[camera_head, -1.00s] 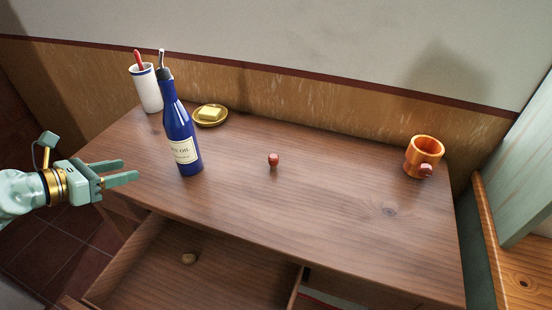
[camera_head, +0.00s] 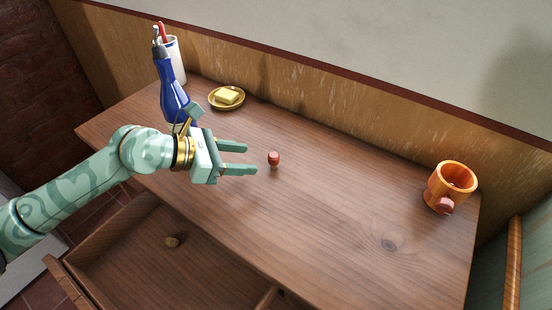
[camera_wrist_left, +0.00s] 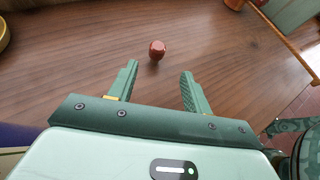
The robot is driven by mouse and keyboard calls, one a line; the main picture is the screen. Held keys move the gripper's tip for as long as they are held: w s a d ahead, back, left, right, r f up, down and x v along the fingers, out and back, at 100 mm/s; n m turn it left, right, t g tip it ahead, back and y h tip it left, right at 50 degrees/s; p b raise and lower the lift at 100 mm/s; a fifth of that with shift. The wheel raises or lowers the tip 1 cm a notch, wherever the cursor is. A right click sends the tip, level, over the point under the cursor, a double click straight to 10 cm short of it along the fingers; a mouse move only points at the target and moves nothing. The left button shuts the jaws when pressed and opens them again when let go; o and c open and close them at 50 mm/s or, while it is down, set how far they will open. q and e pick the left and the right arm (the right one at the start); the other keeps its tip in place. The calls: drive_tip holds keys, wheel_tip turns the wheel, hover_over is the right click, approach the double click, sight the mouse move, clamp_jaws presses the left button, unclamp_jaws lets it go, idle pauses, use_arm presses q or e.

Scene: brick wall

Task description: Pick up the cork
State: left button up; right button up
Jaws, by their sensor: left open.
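The cork (camera_head: 273,157), a small stopper with a red-brown top and a paler lower part, stands upright on the wooden table near the middle of the head view. My left gripper (camera_head: 251,158) is open and empty, just left of the cork, with its fingers pointing at it. In the left wrist view the cork (camera_wrist_left: 157,50) lies just beyond the fingertips of my left gripper (camera_wrist_left: 160,69), roughly midway between them and apart from both. My right gripper is not in view.
A blue bottle (camera_head: 171,91) stands behind my left wrist, near a white cup (camera_head: 176,52). An orange mug (camera_head: 437,191) stands far right.

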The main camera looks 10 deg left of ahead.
sight(270, 156)
use_arm(q)
drive_tip(key=x, duration=0.3)
drive_tip(key=shift+w+d+f, duration=0.1)
drive_tip(key=shift+d, duration=0.1)
drive_tip(key=x, duration=0.1)
drive_tip(key=b+x, duration=0.1)
drive_tip(key=x, duration=0.1)
drive_tip(key=b+x, duration=0.1)
drive_tip(key=x, duration=0.1)
drive_tip(key=shift+w+r, duration=0.3)
drive_tip(key=shift+w, duration=0.15)
drive_tip(key=shift+r, duration=0.1)
drive_tip(key=c, duration=1)
